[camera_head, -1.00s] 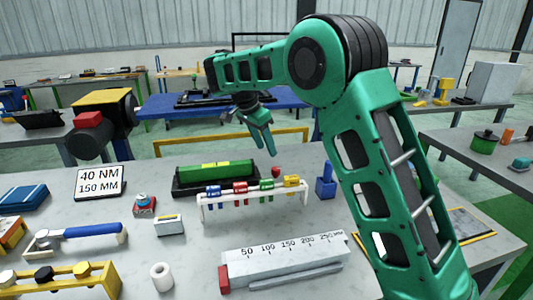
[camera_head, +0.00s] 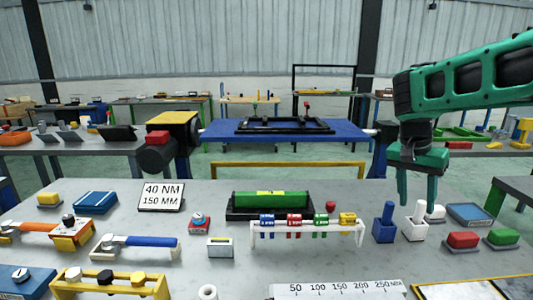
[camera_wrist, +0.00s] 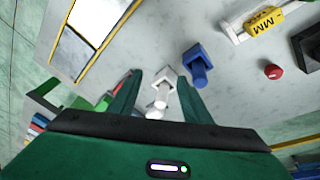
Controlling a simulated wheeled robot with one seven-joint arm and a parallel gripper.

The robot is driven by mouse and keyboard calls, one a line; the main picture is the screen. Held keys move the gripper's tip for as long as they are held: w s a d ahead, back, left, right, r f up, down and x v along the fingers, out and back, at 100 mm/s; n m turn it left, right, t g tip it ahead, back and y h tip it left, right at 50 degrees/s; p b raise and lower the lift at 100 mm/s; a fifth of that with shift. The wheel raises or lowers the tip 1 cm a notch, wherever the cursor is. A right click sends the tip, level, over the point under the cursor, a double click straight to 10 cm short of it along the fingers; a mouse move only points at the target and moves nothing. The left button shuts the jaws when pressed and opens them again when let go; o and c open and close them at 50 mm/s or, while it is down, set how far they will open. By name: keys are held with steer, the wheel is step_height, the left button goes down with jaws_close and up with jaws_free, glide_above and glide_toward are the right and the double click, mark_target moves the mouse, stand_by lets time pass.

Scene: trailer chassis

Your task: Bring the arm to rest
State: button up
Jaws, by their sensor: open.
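My green gripper (camera_head: 418,190) hangs with its fingers down over the right part of the grey workbench (camera_head: 215,200). Its fingers are apart with nothing held between them. In the wrist view my gripper (camera_wrist: 160,84) shows both fingers spread. A white block with a post (camera_head: 415,227) stands below and close by. In the wrist view this white block (camera_wrist: 160,92) appears between the fingers, and I cannot tell the height gap. A blue block with a post (camera_head: 384,228) stands just left of it. My green arm reaches in from the right edge.
A white rack (camera_head: 308,232) holds several coloured tags, with a green cylinder (camera_head: 270,199) in a black tray behind. Red (camera_head: 463,240) and green blocks lie at the right. A sign (camera_head: 161,196) reads 40 NM, 150 MM. A blue table (camera_head: 285,132) stands behind.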

steer(key=s+d+f+n+y, duration=0.1)
steer(key=s+d+f, duration=0.1)
steer(key=s, duration=0.7)
steer(key=s+d+f+n, duration=0.1)
steer(key=s+d, duration=0.2)
steer(key=s, duration=0.5)
steer(key=s+a+f+y, duration=0.1)
steer(key=s+f, duration=0.1)
steer(key=s, duration=0.4)
steer(key=s+a+f+n+y, duration=0.1)
steer(key=s+a+f, duration=0.1)
steer(key=s, duration=0.5)
steer(key=shift+f+n, duration=0.3)
steer(key=shift+f, duration=0.45)
steer(key=c, duration=0.3)
